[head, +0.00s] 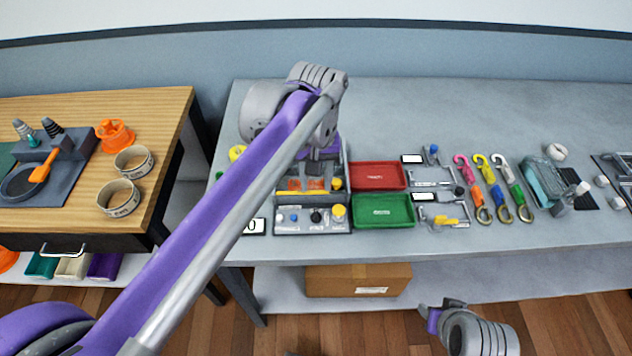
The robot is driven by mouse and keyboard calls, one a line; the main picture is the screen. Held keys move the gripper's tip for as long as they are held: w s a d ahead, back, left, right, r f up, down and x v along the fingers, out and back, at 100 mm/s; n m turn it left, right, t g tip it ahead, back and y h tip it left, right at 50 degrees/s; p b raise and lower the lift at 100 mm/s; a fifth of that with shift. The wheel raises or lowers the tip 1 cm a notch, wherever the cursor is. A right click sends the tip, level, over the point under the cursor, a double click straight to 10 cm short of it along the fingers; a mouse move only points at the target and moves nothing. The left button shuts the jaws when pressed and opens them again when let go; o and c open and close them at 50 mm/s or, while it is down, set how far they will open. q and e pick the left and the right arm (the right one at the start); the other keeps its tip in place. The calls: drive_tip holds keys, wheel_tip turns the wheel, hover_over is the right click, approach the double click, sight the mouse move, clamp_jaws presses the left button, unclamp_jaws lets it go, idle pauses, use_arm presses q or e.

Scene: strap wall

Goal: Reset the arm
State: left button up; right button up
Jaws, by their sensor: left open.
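My left arm (215,215) comes in from the lower left and reaches over the grey table. My left gripper (312,172) points down above an organizer tray (312,230) of small parts. Its fingers are open but largely hidden by the wrist, and I see nothing held in them. My right wrist and gripper (432,316) show at the lower right, in front of the table's edge. The right jaws are too small and turned away to read.
A red tray (378,176) and a green tray (384,211) lie right of the organizer. Several coloured straps with hooks (488,185) lie further right. A cardboard box (358,280) sits on the lower shelf. The grey table's back is clear.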

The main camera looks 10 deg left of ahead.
idle(0.3)
use_arm(q)
drive_tip(key=s+a+f+m+t+p, duration=0.1)
drive_tip(key=s+a+f+t+p, duration=0.1)
drive_tip(key=s, duration=0.5)
drive_tip(key=s+a+f+m+t+p, duration=0.2)
drive_tip(key=s+a+f+t, duration=0.1)
drive_tip(key=s+f, duration=0.4)
drive_tip(key=shift+s+a, duration=0.5)
drive_tip(key=shift+a, duration=0.3)
drive_tip(key=shift+r, duration=0.1)
